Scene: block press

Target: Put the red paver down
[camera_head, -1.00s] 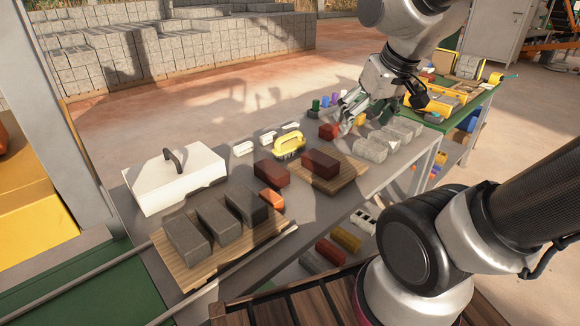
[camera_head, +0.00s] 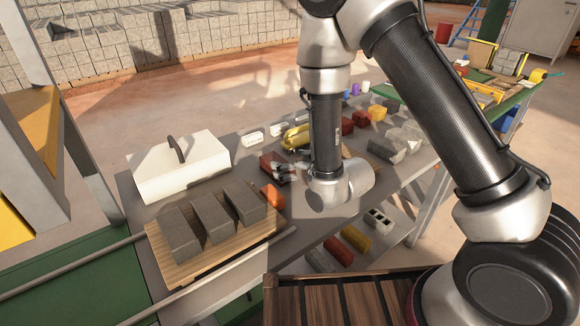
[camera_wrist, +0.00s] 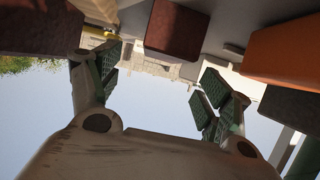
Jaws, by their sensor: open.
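A red paver (camera_head: 271,161) lies on the grey table, between the white box and my arm. My gripper (camera_head: 291,172) is open at its right side, low over the table, and partly covers it. In the wrist view, my open gripper (camera_wrist: 158,75) has its two fingers spread, and the red paver (camera_wrist: 178,30) shows beyond and between them, held by neither. Whether the fingers touch it I cannot tell. The wooden board (camera_head: 372,158) to the right is mostly hidden behind my forearm.
An orange block (camera_head: 272,195) lies close in front of the paver. Dark grey blocks (camera_head: 213,216) sit on a wooden pallet (camera_head: 185,272) at left. A yellow-handled tool (camera_head: 295,137) and the white box (camera_head: 178,165) stand nearby. Several blocks (camera_head: 385,150) line the right side.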

